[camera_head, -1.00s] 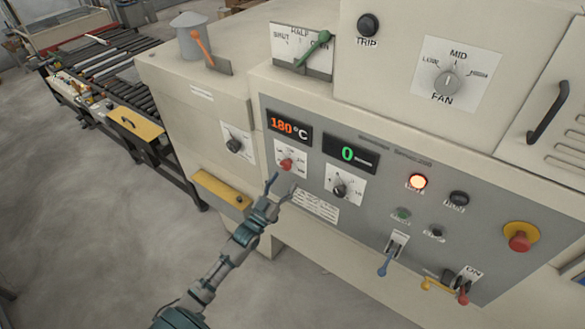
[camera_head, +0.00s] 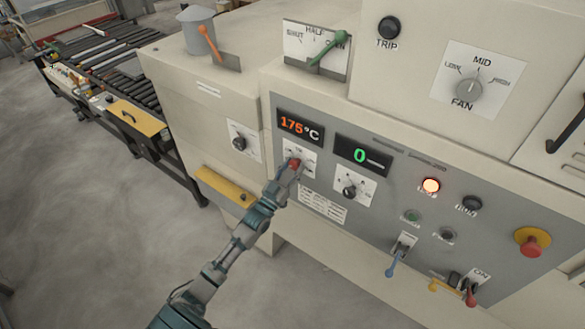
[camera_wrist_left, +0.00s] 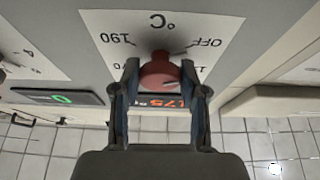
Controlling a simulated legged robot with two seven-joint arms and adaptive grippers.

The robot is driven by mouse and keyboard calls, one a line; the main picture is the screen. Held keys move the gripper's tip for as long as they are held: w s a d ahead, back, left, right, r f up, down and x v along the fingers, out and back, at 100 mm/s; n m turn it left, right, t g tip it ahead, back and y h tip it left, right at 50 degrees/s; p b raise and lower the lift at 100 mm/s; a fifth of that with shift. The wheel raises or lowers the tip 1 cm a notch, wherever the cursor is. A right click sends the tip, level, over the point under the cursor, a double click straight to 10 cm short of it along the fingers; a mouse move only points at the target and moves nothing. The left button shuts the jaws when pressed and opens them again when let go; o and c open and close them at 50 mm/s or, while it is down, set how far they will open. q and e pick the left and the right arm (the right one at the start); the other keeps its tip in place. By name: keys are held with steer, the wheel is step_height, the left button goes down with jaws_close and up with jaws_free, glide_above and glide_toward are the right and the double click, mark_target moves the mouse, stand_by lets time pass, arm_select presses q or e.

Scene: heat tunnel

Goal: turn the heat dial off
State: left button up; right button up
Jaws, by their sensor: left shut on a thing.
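The heat dial (camera_head: 294,163) is a red knob on a white label plate below an orange display (camera_head: 299,127) that reads 175 °C. In the left wrist view the red knob (camera_wrist_left: 160,72) sits between my fingers, and the plate (camera_wrist_left: 112,24) shows "OFF" and "190", upside down. My left gripper (camera_head: 290,168) is shut on the red knob. The knob's pointer is mostly hidden, so I cannot tell its exact setting. My right gripper is not in view.
A second display (camera_head: 361,155) reads a green 0, with a black dial (camera_head: 349,192) below it. A glowing lamp (camera_head: 431,185), a blue lever (camera_head: 392,264) and a red emergency button (camera_head: 531,243) are to the right. A yellow bar (camera_head: 224,186) juts out at lower left.

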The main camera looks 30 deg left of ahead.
arm_select(q)
steer(key=shift+a+f, duration=0.3)
steer(key=shift+f, duration=0.05)
steer(key=shift+d+r, duration=0.1)
steer(key=shift+d, duration=0.15)
steer(key=n+y+p, duration=0.2)
steer(key=n, duration=0.1)
steer(key=shift+d, duration=0.25)
steer(key=shift+a, duration=0.1)
steer(key=o, duration=1.1)
steer(key=shift+a, duration=0.1)
steer(key=shift+o, duration=0.2)
steer(key=shift+s+f, duration=0.25)
steer(key=shift+s, duration=0.15)
steer(key=v, duration=1.1)
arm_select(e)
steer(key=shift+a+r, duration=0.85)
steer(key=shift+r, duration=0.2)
